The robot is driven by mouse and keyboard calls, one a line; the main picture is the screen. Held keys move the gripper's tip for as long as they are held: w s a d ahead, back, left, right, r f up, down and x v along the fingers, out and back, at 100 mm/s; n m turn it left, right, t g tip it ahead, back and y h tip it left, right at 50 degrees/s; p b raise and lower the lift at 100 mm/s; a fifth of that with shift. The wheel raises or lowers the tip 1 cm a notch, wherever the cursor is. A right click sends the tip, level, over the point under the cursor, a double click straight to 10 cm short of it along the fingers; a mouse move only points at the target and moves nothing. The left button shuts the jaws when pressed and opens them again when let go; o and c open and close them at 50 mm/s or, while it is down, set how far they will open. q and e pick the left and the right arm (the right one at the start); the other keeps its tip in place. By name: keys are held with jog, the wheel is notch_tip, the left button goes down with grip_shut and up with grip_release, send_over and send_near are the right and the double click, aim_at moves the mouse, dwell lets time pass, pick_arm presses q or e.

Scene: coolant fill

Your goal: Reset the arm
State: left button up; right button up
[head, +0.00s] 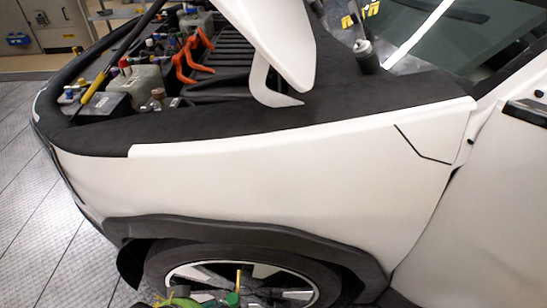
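Neither of my grippers shows in the head view. The white car (290,175) stands side-on with its engine bay open. In the bay, a pale translucent tank (145,83) with a red cap (124,63) sits near the front left. I cannot tell for certain whether it is the coolant tank. No gripper or hand is visible at the bay.
Orange cables (190,60) lie in the bay. A white panel (278,38), apparently the raised hood, hangs above it. The front wheel (240,278) is below. Green items (233,298) are cut off at the bottom edge. Floor (35,215) at left is clear.

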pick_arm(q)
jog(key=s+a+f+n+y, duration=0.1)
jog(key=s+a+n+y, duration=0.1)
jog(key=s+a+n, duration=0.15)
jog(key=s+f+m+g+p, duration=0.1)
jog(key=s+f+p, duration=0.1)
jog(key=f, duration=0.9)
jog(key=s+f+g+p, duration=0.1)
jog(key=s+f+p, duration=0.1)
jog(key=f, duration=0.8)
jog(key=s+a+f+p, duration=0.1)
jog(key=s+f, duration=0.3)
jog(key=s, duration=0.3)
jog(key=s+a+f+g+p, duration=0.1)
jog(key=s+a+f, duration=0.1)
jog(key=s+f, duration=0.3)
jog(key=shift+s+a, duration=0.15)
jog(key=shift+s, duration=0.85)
